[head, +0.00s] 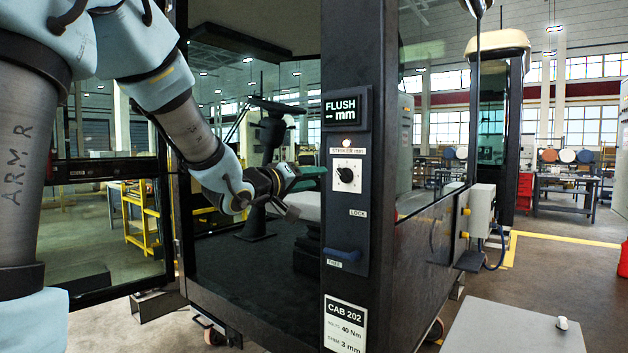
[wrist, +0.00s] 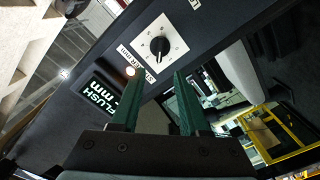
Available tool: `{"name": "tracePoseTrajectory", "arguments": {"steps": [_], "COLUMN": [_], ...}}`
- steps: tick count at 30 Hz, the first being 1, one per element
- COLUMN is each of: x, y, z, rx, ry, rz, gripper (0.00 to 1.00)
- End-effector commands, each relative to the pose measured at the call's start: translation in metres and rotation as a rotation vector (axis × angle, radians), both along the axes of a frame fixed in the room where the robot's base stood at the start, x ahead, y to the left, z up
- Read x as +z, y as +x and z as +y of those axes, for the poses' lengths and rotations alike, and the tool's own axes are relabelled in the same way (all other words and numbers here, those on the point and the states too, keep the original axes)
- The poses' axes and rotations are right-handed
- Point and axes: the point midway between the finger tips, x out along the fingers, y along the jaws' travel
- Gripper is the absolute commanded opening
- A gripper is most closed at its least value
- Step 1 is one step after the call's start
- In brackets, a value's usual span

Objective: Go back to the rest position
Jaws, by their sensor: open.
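My gripper (head: 314,177) is in front of the cab's dark post in the head view, just left of the dial. In the wrist view my gripper (wrist: 157,88) shows two green fingers spread apart, with nothing between them. The rotary dial (head: 347,174) is a black knob on a white plate. It also shows in the wrist view (wrist: 160,47), beyond the fingertips, with a visible gap. My arm (head: 190,130) reaches in from the upper left.
The cab post (head: 345,270) also carries a FLUSH display (head: 347,107), a lit lamp (head: 347,143) and a blue lever (head: 343,254). The cab's glass and frame stand close around my arm. A grey surface (head: 510,330) is at the lower right. Open floor lies beyond it.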

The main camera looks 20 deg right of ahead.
Motion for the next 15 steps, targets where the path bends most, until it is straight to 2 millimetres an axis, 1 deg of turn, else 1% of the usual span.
{"name": "tracePoseTrajectory", "arguments": {"steps": [6, 8, 9, 11, 14, 15], "x": [0.0, -0.004, -0.009, -0.022, -0.057, -0.074], "y": [0.0, 0.003, 0.006, 0.014, 0.031, 0.037], "z": [0.0, 0.003, 0.008, 0.021, 0.059, 0.08], "rx": [0.001, 0.014, 0.034, 0.083, 0.202, 0.255], "ry": [0.002, 0.015, 0.036, 0.088, 0.237, 0.314], "rz": [0.0, 0.002, 0.002, 0.004, 0.023, 0.036], "gripper": [0.45, 0.45, 0.45, 0.45, 0.45, 0.45]}}
